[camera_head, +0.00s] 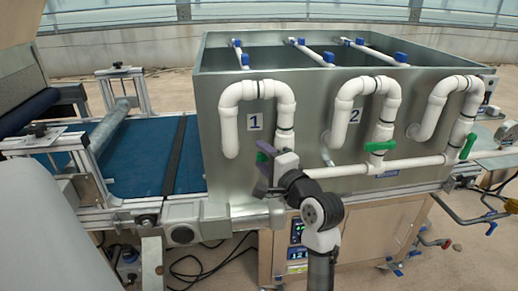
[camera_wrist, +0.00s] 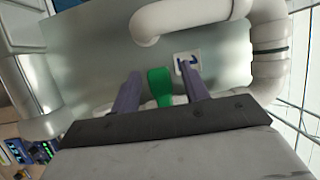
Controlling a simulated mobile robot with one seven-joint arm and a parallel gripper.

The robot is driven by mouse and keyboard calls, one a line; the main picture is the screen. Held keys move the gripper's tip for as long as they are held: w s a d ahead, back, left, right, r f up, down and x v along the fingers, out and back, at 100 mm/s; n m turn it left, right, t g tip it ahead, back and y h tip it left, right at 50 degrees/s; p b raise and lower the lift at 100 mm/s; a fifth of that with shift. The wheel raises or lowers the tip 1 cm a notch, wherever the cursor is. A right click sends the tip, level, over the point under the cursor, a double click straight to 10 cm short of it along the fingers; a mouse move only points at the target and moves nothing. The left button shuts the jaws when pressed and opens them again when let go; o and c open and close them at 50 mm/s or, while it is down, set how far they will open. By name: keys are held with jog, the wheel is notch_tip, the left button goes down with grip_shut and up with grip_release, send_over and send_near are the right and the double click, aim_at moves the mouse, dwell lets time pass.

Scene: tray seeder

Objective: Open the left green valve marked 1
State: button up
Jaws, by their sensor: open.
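The left green valve handle (camera_head: 266,149) is on the white pipe below the label marked 1 (camera_head: 255,121). Most of it is hidden behind my gripper (camera_head: 262,168) in the head view. In the wrist view the green handle (camera_wrist: 160,86) shows between the two purple fingers of my gripper (camera_wrist: 160,85), closer to the left finger. The fingers are apart, with a gap on each side of the handle. The label (camera_wrist: 187,63) is partly covered by the right finger. How deep the handle sits between the fingers I cannot tell.
A second green valve (camera_head: 380,146) sits under label 2 (camera_head: 353,115), and a third (camera_head: 467,146) is farther right. A horizontal white pipe (camera_head: 400,164) runs right of my gripper along the metal tank (camera_head: 302,100). A blue conveyor (camera_head: 145,165) lies left.

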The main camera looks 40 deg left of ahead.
jog(key=shift+x, duration=1.25)
grip_shut()
